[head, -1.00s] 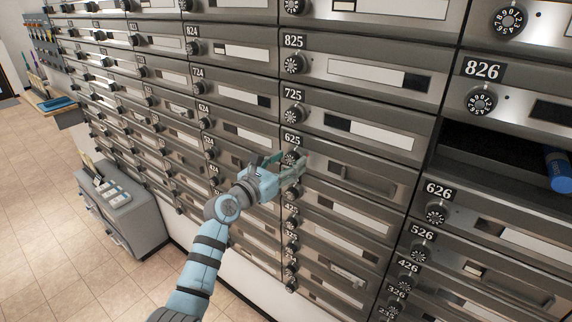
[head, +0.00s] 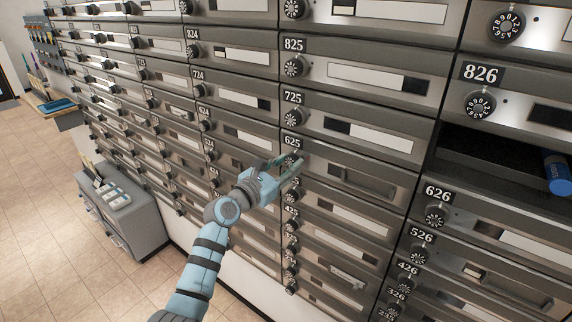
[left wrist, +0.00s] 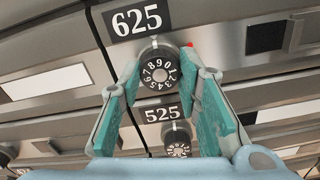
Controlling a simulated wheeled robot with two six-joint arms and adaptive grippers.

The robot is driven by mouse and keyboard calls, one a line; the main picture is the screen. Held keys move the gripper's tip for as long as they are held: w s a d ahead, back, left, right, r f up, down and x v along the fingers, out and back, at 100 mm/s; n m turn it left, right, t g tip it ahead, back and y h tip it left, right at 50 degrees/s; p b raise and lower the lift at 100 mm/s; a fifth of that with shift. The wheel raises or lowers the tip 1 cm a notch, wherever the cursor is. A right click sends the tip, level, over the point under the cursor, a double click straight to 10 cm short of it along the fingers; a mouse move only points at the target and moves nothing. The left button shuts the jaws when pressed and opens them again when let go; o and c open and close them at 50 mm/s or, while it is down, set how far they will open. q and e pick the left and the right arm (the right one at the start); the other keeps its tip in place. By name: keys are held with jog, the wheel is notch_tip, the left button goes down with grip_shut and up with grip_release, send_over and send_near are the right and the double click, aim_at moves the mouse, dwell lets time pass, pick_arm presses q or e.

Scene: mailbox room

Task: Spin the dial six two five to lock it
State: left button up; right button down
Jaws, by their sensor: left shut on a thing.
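The 625 dial (head: 291,157) is a round black knob with white numbers, just below the 625 label (head: 293,142) on the grey mailbox wall. In the left wrist view the dial (left wrist: 160,72) sits between the teal fingers, under its label (left wrist: 137,20). A small red mark shows at its upper right. My left gripper (head: 287,163) is shut on the dial, with a fingertip at either side. The fingers partly cover its sides. The 625 door (head: 355,175) looks closed. My right gripper is out of view.
The 525 dial (left wrist: 177,140) lies close below, between the fingers in the left wrist view. An open compartment (head: 488,155) at the right holds a blue cylinder (head: 557,172). A grey cabinet (head: 122,215) stands on the floor at the left.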

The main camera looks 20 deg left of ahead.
pick_arm(q)
jog(key=m, duration=0.8)
jog(key=shift+f, duration=0.1)
jog(key=m+b, duration=0.1)
jog(key=m, duration=0.2)
jog(key=shift+m, duration=0.3)
jog(key=m+b, duration=0.2)
jog(key=m, duration=0.2)
jog(key=shift+m, duration=0.3)
jog(key=m+b, duration=0.1)
jog(key=m, duration=0.2)
jog(key=shift+m+b, duration=0.3)
jog(key=shift+b, duration=0.05)
jog(key=m+b, duration=0.2)
jog(key=m, duration=0.2)
jog(key=shift+m, duration=0.3)
jog(key=m+b, duration=0.2)
jog(key=m, duration=0.2)
jog(key=m+b, duration=0.2)
jog(key=m, duration=0.2)
jog(key=shift+m, duration=0.4)
